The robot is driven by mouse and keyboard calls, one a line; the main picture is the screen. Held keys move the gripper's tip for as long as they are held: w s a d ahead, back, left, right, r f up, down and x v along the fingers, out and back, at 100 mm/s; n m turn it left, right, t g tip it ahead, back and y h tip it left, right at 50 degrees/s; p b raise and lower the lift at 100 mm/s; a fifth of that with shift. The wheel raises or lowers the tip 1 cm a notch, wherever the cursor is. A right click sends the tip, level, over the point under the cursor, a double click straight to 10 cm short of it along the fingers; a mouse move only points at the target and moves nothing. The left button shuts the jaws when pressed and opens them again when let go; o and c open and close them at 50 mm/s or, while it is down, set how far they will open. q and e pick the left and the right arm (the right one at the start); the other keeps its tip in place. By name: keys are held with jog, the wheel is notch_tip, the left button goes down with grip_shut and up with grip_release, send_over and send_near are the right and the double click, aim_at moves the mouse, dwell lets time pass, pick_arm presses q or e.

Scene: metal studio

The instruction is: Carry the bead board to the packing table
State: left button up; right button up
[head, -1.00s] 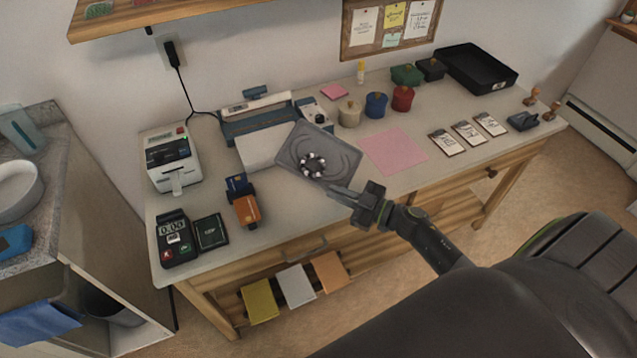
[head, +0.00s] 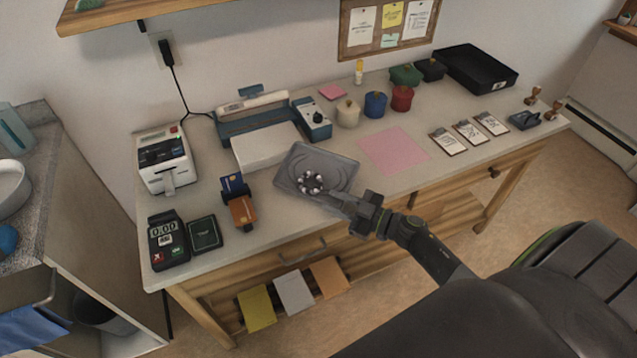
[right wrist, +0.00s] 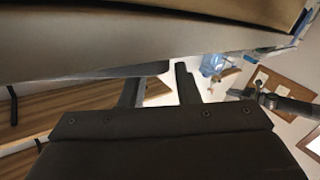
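The bead board (head: 290,178) is a grey, shallow board with a ring of black and white beads near its middle. In the head view it is over the front middle of the table (head: 395,180); I cannot tell whether it rests there or hovers just above. My right gripper (head: 340,200) is at its near right corner and looks shut on its edge. In the right wrist view the two fingers (right wrist: 158,85) stand apart by a narrow gap, with a thin dark edge between or beside them.
Left of the board stand an orange and blue card holder (head: 238,203), a black terminal (head: 167,240) and a label printer (head: 163,158). A blue trimmer with white paper (head: 268,147) is behind.

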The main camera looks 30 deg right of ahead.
jog(key=v, duration=1.2)
dwell(0.4)
